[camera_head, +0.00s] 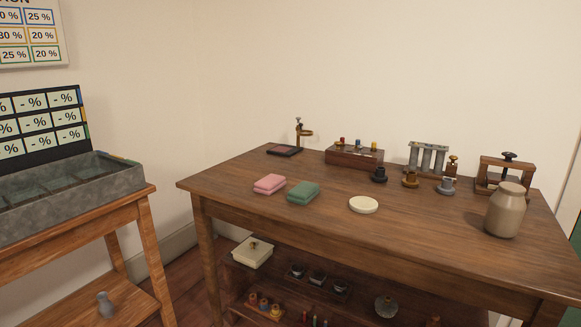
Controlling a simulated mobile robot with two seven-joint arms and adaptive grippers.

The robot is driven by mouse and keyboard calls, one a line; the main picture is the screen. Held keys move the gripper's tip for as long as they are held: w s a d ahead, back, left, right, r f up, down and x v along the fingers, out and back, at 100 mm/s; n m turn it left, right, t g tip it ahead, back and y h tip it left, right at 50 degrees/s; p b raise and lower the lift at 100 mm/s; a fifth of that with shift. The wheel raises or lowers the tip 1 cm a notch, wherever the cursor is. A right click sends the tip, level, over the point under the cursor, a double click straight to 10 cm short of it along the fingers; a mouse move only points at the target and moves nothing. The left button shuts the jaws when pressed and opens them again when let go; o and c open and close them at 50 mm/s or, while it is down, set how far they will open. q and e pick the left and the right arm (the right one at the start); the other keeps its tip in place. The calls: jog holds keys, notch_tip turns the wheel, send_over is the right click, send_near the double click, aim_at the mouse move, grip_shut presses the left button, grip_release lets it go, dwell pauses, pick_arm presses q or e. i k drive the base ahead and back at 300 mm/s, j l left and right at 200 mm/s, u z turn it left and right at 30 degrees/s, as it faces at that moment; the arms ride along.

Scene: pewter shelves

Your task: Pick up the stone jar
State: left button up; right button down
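A beige-grey jar (506,212) with a rounded shoulder and a short, wide neck stands upright on the wooden table (400,235), near its right end. It looks stone-like and nothing touches it. A much smaller grey vase-like jar (105,305) stands on the low shelf of the left table. Which of the two is called the stone jar I cannot tell for certain. Neither of my grippers is in view.
Pink cloth (269,184), green cloth (303,193) and a white disc (363,205) lie on the table. A wooden press (503,172), small metal pots and a tube rack (427,157) stand behind the jar. A grey compartment tray (65,195) is at left.

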aim_at(507, 208)
jog(key=z, duration=1.25)
jog(key=i+l+u, duration=0.15)
jog(key=l, duration=0.2)
jog(key=i+l+u, duration=0.15)
jog(key=l, duration=0.25)
jog(key=i+l+u, duration=0.15)
jog(key=l, duration=0.2)
jog(key=i+l+u, duration=0.15)
jog(key=l, duration=0.25)
